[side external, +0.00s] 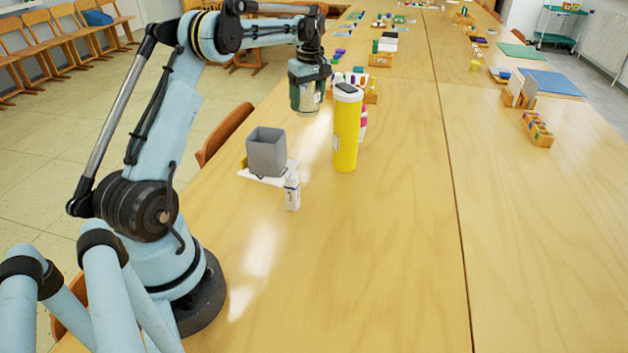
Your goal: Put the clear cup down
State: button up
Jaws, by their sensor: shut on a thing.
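My gripper (309,80) is at the upper middle of the side external view, pointing down and shut on the clear cup (306,100). The cup looks upright, and its upper part is hidden by the gripper. It is near the left edge of the long wooden table (390,240), to the left of and beyond a yellow cylinder. I cannot tell whether its bottom touches the table.
The tall yellow cylinder (345,135) stands close by, with a pink bottle (363,122) partly behind it. Nearer are a grey square container (267,155) and a small white bottle (292,192). A wooden holder (371,97) stands behind. The table's right front is clear.

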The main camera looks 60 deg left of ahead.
jog(key=a+f, duration=0.1)
jog(key=a, duration=0.1)
jog(key=s+a+f, duration=0.1)
jog(key=a+f, duration=0.2)
jog(key=a, duration=0.2)
jog(key=shift+s+f, duration=0.2)
jog(key=shift+f, duration=1.9)
jog(key=o, duration=1)
jog(key=shift+f, duration=0.15)
